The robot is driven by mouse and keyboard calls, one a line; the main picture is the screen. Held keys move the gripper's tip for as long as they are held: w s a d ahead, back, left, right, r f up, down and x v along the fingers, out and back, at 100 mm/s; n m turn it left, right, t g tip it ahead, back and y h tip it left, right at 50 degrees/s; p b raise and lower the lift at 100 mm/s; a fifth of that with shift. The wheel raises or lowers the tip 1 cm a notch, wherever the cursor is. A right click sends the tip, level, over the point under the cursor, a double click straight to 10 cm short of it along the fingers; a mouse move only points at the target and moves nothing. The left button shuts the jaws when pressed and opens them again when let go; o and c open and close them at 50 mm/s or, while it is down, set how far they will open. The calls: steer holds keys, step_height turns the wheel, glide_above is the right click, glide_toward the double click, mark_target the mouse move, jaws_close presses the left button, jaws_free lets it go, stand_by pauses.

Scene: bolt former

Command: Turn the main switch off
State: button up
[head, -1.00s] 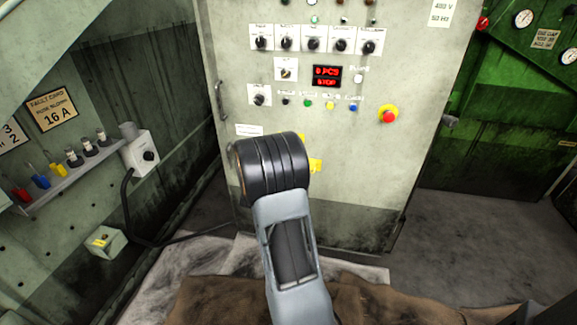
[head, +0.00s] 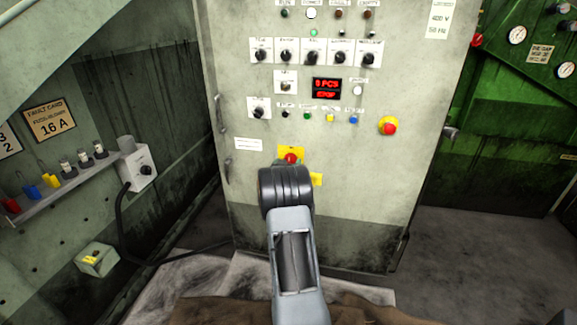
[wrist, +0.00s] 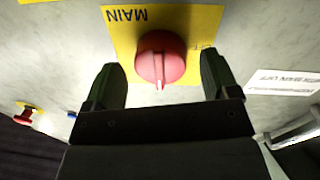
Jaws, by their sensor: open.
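The main switch is a red rotary knob (wrist: 160,58) on a yellow plate (wrist: 118,30) lettered "MAIN", upside down in the wrist view. In the head view the knob (head: 291,158) shows just above my arm, low on the grey cabinet front. My gripper (wrist: 161,78) is open, with one dark green finger on each side of the knob. Visible gaps separate both fingers from the knob in the picture; I cannot tell the depth. In the head view my arm hides the gripper.
The cabinet (head: 350,215) carries several black selectors above, a red display (head: 327,88) and a red emergency button (head: 388,125) on yellow. A shelf with fuses (head: 75,175) stands left.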

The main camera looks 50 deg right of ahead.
steer(key=shift+w+d, duration=0.25)
steer(key=shift+d, duration=0.2)
steer(key=c, duration=0.9)
